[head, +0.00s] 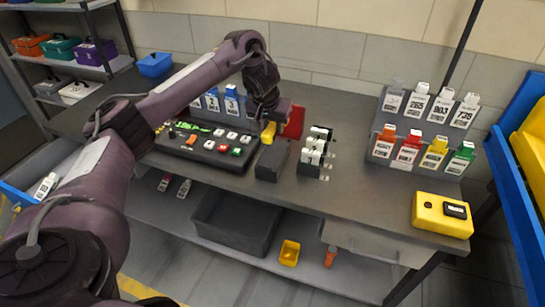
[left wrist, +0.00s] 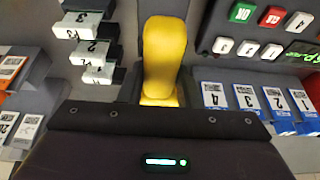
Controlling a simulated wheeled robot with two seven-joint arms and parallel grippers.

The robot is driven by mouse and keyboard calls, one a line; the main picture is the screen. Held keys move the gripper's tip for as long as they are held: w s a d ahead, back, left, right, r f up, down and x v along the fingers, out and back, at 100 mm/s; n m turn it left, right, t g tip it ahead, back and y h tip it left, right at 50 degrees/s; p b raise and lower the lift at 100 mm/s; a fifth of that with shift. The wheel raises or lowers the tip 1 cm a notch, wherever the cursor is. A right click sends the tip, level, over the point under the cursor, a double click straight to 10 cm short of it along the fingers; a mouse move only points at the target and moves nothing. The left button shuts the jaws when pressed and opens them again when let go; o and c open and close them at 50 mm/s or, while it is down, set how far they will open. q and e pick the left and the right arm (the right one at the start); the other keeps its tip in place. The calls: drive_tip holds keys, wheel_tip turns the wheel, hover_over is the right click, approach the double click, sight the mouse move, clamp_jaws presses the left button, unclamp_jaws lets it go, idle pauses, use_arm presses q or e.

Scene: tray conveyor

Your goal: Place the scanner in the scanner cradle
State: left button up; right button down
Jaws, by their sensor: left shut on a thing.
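The scanner (head: 268,133) is yellow; in the left wrist view its rounded yellow body (left wrist: 164,55) points away from the gripper. My left gripper (head: 267,122) is shut on it above the bench, just behind the dark grey block that looks like the scanner cradle (head: 272,162). In the head view the scanner shows beside the upper left edge of this block. I cannot tell whether they touch. The inside of the cradle is hard to make out. My right gripper is not in view.
A black keypad panel (head: 205,148) lies left of the cradle, and a stand of white tags (head: 314,152) is close on its right. A red panel (head: 293,121) stands behind. A tag rack (head: 427,128) and a yellow device (head: 428,212) are farther right, with bare bench between.

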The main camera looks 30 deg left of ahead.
sight(274, 152)
use_arm(q)
wheel_tip(274, 152, down, 3)
drive_tip(key=shift+f+p, duration=0.1)
drive_tip(key=shift+p, duration=0.35)
wheel_tip(274, 152, down, 5)
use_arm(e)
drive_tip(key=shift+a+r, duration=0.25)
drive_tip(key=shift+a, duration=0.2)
use_arm(q)
drive_tip(key=o, duration=1.1)
drive_tip(key=shift+f, duration=0.1)
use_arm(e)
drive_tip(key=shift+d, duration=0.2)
